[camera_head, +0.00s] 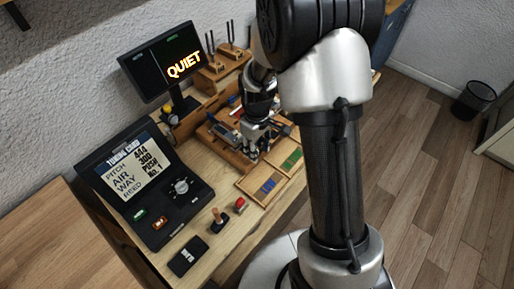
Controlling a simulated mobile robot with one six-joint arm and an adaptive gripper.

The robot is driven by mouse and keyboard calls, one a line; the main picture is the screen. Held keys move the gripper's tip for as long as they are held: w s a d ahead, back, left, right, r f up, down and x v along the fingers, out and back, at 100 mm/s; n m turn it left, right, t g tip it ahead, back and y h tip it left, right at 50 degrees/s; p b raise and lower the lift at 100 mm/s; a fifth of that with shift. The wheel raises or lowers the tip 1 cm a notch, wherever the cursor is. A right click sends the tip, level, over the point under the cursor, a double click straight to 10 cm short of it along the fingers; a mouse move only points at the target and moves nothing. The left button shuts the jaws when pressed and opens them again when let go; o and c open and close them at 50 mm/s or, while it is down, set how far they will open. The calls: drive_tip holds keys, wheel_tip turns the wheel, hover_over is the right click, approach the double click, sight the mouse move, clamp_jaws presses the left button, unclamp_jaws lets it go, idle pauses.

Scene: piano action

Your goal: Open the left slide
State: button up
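The wooden piano action frame (211,127) lies on the bench in the middle of the view, with small blue, grey and metal parts in it. My gripper (253,152) points down over the right front part of this frame. The picture is too small to tell whether its fingers are open or shut, or whether they touch anything. I cannot clearly pick out the left slide; my gripper and arm hide part of the frame.
Shallow wooden trays with blue pieces (268,185) and green pieces (292,160) lie in front of the frame. A black tuning console (150,225) stands at left, a "QUIET" screen (160,62) behind. A stamp (218,218) and red button (241,204) sit near the front edge.

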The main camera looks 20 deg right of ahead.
wheel_tip(320, 180, up, 12)
drive_tip(key=shift+f, duration=0.15)
idle(0.5)
drive_tip(key=s+a+r+m+t, duration=0.1)
drive_tip(key=s+r+m+t, duration=0.1)
drive_tip(key=s+r, duration=0.4)
drive_tip(key=s+a+r+m+t, duration=0.1)
drive_tip(key=s+r+m, duration=0.3)
drive_tip(key=s, duration=1.1)
wheel_tip(320, 180, up, 3)
drive_tip(key=shift+a+r+t, duration=0.1)
drive_tip(key=shift+a+t, duration=0.15)
drive_tip(key=shift+t, duration=0.55)
